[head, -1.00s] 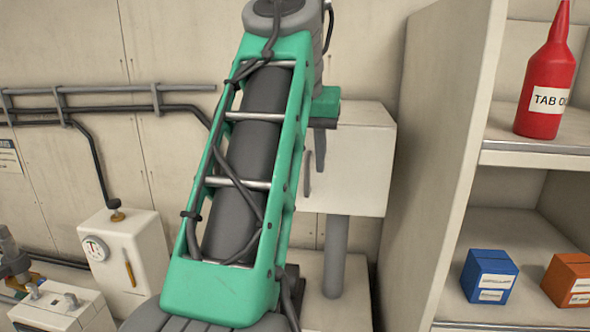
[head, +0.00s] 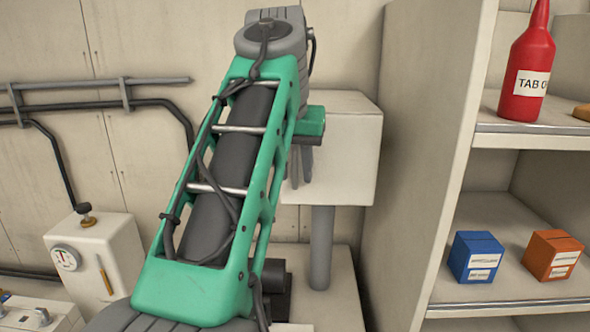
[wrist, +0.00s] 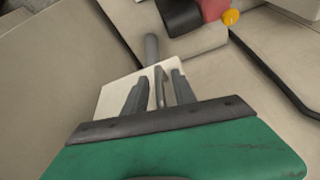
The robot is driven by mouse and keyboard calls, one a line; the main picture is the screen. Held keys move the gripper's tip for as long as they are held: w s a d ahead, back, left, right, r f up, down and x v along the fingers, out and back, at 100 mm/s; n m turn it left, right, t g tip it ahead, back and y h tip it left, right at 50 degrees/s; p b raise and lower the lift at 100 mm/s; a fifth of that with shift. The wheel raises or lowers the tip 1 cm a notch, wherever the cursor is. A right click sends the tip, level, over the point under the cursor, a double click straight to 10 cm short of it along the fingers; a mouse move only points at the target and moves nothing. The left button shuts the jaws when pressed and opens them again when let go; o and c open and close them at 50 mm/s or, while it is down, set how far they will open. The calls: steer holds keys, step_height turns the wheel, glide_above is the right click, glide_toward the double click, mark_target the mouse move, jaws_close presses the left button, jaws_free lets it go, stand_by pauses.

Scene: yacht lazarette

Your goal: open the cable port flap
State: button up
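A pale box (head: 343,160) stands on a grey post (head: 321,248) in the middle of the head view. Its pale face (wrist: 115,93) carries an upright grey bar handle (wrist: 160,88) in the wrist view. I take this face for the cable port flap; no open gap shows along it. My gripper (head: 301,167) is at the left side of the box, partly hidden by my arm. In the wrist view my gripper (wrist: 158,92) is open, with the handle between its two fingers and a gap on each side. Contact cannot be made out.
A shelf unit (head: 430,150) stands close on the right, holding a red bottle (head: 527,75), a blue box (head: 476,257) and an orange box (head: 552,256). A white gauge box (head: 95,265) and wall pipes (head: 100,102) are at the left. A red object (wrist: 215,8) shows in the wrist view.

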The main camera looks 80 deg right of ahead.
steer(key=shift+c, duration=0.4)
jaws_close()
steer(key=shift+r, duration=0.1)
stand_by(0.8)
